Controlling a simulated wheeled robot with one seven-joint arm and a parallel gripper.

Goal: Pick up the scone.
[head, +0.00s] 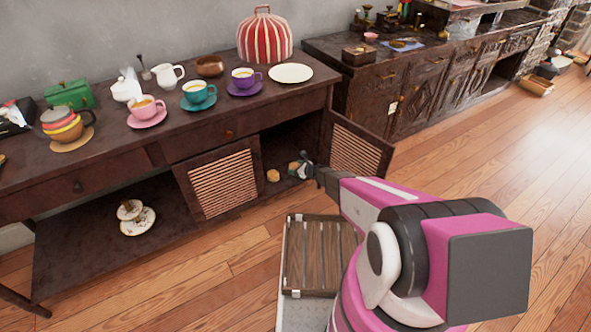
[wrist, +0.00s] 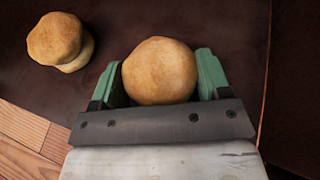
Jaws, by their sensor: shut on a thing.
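A round golden-brown scone (wrist: 160,72) sits between the green fingers of my gripper (wrist: 160,78) in the wrist view. The fingers touch it on both sides, and my gripper is shut on it. A second scone (wrist: 57,40) lies to the upper left on the dark cabinet surface, apart from the fingers. In the head view, my gripper (head: 301,168) is at the open lower compartment of the sideboard, and one scone (head: 273,175) shows just left of it. The held scone is small and partly hidden by the gripper there.
The dark sideboard (head: 215,128) has a slatted door open on the left (head: 222,185) and another on the right (head: 357,148), either side of my gripper. Cups, a striped tea cosy (head: 265,40) and a white plate (head: 291,73) stand on top. Wooden floor on the right is clear.

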